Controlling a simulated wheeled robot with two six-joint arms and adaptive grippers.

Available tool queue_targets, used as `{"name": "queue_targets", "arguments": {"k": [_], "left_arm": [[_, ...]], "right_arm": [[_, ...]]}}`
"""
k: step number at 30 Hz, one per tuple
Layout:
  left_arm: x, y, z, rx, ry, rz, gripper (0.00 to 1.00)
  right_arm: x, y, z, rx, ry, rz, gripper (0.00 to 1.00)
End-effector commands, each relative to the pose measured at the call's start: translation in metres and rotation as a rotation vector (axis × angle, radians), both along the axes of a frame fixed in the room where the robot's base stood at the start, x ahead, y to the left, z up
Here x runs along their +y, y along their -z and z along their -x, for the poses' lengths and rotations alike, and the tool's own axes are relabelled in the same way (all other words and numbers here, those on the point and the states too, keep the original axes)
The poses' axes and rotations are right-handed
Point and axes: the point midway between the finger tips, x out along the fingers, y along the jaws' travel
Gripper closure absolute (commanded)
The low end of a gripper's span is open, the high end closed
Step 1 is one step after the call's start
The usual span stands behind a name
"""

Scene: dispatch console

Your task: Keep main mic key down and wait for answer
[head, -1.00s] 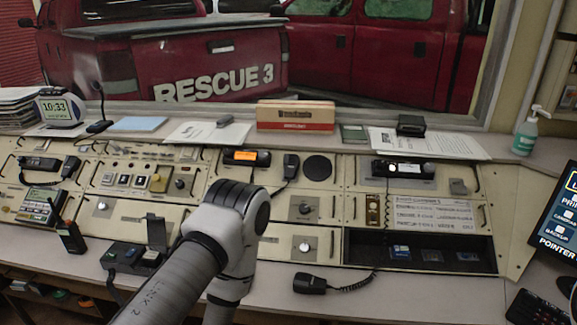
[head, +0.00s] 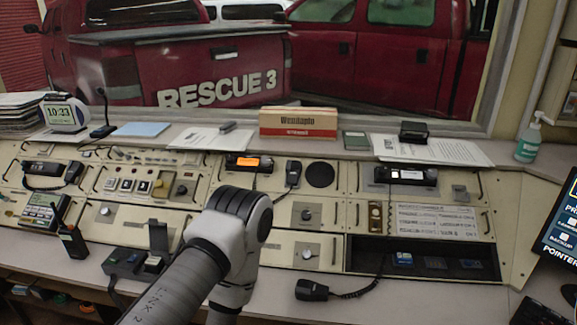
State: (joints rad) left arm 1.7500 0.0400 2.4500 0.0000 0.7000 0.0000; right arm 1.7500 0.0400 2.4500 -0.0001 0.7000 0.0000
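Several microphones show in the head view, and I cannot tell which has the main mic key. A black gooseneck mic (head: 103,116) stands on the back ledge at left. A hand mic (head: 292,174) sits beside the orange-lit radio (head: 248,161). Another hand mic (head: 312,290) lies on the front desk with a coiled cord. A black key box (head: 133,263) with small lit buttons sits at front left. One of my arms bends at the centre and runs down out of the picture. Neither gripper shows, and no key is seen being pressed.
A handheld radio (head: 72,241) stands at left near a grey phone (head: 44,211). A cardboard box (head: 298,123), papers and a sanitizer bottle (head: 528,140) stand on the back ledge. A monitor (head: 560,225) edges in at right.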

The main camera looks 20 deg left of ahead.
Motion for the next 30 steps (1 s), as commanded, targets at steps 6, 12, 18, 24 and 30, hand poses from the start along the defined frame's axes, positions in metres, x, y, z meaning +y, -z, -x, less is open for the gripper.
{"name": "queue_targets", "arguments": {"k": [6, 12, 18, 24, 30], "left_arm": [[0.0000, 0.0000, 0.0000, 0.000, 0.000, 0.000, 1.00], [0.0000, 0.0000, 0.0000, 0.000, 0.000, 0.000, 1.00], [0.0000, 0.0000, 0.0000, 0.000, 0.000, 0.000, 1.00], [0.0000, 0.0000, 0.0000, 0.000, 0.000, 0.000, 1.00], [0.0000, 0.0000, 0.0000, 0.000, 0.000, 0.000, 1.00]], "right_arm": [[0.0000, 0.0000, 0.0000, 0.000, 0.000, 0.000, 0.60], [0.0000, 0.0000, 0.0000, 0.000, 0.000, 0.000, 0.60], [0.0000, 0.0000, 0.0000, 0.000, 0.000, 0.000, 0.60], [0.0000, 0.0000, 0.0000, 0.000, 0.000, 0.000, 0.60], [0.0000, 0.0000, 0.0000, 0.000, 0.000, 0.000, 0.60]]}}
